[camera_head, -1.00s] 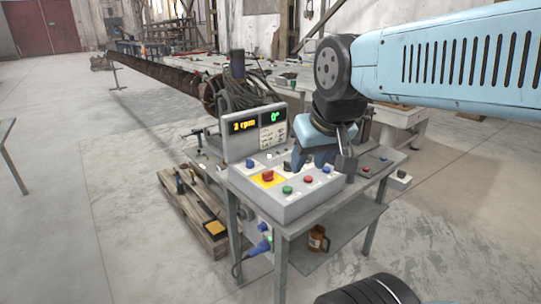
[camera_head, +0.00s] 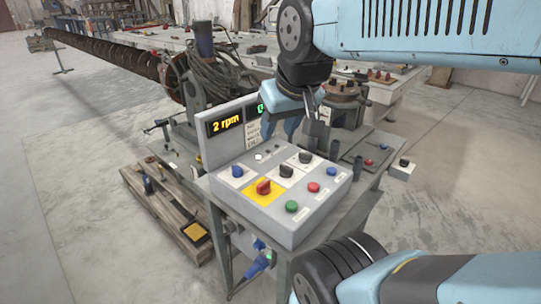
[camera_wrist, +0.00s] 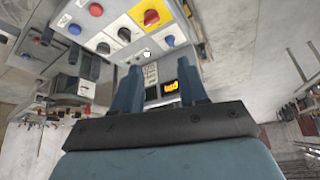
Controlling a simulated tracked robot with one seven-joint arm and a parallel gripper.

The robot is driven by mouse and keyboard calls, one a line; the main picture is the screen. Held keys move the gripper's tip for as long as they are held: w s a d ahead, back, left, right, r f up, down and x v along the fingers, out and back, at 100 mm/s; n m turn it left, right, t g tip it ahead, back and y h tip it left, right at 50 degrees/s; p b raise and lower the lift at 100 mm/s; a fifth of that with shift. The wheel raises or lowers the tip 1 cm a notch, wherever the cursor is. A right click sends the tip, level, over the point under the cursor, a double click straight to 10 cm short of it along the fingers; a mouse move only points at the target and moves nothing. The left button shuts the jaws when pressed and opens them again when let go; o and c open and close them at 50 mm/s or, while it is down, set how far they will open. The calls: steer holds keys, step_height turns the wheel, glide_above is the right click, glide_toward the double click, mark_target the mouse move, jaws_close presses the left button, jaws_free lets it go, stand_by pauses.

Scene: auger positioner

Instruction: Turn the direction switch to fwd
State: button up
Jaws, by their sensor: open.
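The sloped control box (camera_head: 240,203) fills the middle of the head view. It carries two black knobs on white plates, the left one (camera_head: 285,171) and the right one (camera_head: 305,158). A blue knob (camera_head: 237,171) sits at the left, and a red knob (camera_head: 264,186) sits on a yellow plate. The labels are too small to read, so I cannot tell which is the direction switch. My gripper (camera_head: 281,132) is open and empty above the back of the box. In the wrist view, the black knobs (camera_wrist: 125,34) lie beyond my fingers, apart from them.
The upright display (camera_head: 226,125) reads 2 rpm; my gripper partly covers its green readout. Green (camera_head: 291,206), red (camera_head: 314,187) and blue (camera_head: 331,171) buttons line the box's right side. A pallet (camera_head: 165,210) lies on the floor at left, where open floor shows.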

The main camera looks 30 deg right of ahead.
steer(key=n+g, duration=0.4)
steer(key=g, duration=0.2)
glide_above(287, 167)
step_height(287, 167, down, 10)
step_height(287, 167, down, 14)
steer(key=shift+w+r, duration=0.1)
